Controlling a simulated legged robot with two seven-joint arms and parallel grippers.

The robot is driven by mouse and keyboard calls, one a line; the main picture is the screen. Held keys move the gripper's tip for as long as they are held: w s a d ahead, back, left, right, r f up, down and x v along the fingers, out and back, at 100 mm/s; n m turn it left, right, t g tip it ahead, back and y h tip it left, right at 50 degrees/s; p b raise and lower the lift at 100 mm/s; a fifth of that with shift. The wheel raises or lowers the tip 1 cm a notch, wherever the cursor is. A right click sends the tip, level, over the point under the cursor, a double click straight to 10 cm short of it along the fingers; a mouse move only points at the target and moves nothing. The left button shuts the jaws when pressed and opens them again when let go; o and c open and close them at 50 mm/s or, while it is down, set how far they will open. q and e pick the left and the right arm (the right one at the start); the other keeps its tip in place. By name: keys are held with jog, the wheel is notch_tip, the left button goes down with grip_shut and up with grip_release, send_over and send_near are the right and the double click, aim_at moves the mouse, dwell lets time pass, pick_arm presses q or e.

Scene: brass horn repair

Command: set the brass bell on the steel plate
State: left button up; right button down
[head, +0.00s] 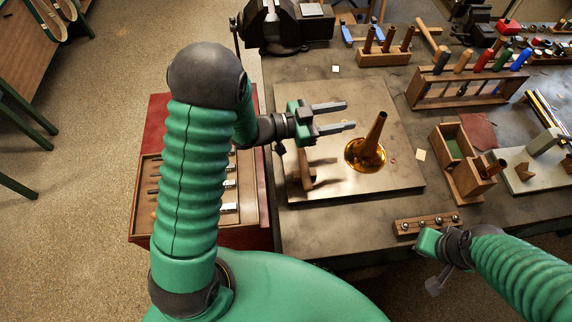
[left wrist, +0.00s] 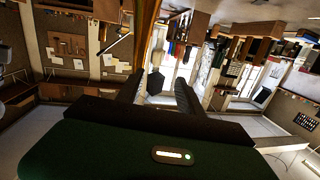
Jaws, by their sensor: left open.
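The brass bell (head: 369,147) stands on the steel plate (head: 340,187), flared end down and narrow tube up, leaning a little right in the picture. My left gripper (head: 340,115) is open and empty, its two grey fingers pointing right toward the bell's tube with a gap between them and it. In the left wrist view, the open fingers (left wrist: 157,90) frame the far room; I cannot clearly make out the bell there. My right gripper (head: 438,284) shows at the lower right, near the bench's front edge; its jaw state is unclear.
A wooden tool (head: 306,170) stands on the plate's left part, below my left gripper. A wooden strip with steel balls (head: 428,224) lies near the front edge. A wooden box (head: 451,143) and a tool rack (head: 467,88) stand to the right. A vise (head: 275,25) is at the back left.

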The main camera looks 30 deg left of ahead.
pick_arm(q)
jog(key=s+a+f+n+g+y, duration=0.1)
jog(key=a+f+n+y, duration=0.4)
jog(key=a+y, duration=0.5)
jog(key=s+n+g+y, duration=0.1)
jog(key=s, duration=0.1)
jog(key=s+f+n+g, duration=0.1)
jog(key=s, duration=0.2)
jog(key=s+f+n+g+y, duration=0.1)
jog(key=s+g, duration=0.1)
jog(key=s, duration=0.1)
jog(key=shift+s+a+y, duration=0.25)
jog(key=shift+a+y, duration=0.05)
jog(key=shift+a, duration=0.1)
jog(key=s+d+f+n+g, duration=0.1)
jog(key=s+g, duration=0.3)
jog(key=s, duration=0.6)
jog(key=shift+s+d+n, duration=0.25)
jog(key=shift+d+n, duration=0.25)
jog(key=shift+d, duration=0.1)
